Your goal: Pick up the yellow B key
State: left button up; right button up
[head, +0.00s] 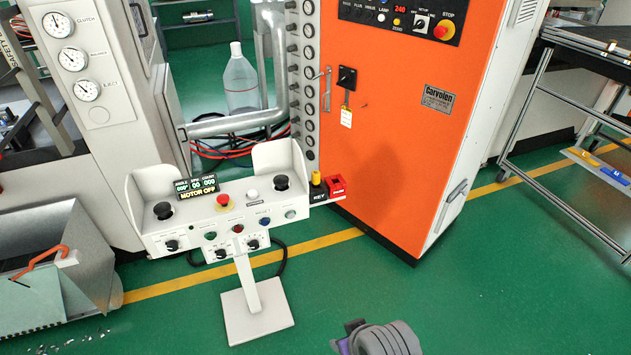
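A small yellow upright piece (316,178) stands in a black block marked KEY at the right end of the white control console. I cannot read a letter on it. Another yellow piece (584,155) lies flat on a low shelf at the right edge, beside a blue piece (614,176) marked with a white letter. I cannot tell for certain which yellow piece is the B key. A dark grey ribbed part of my own arm with a purple bit shows at the bottom edge. No gripper fingertips show, and neither yellow piece is touched.
A red block (336,186) sits right beside the black KEY block. The white console (225,220) stands on a pedestal before a large orange cabinet (390,130). A metal-framed cart (540,85) is at the right. The green floor (470,270) in front is clear.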

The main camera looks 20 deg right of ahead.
aim_at(316, 175)
jog(key=i+l, duration=0.15)
jog(key=i, duration=0.35)
jog(key=i+l+u, duration=0.15)
jog(key=i, duration=0.3)
jog(key=i+l, duration=0.15)
jog(key=i, duration=0.35)
jog(key=j+u, duration=0.05)
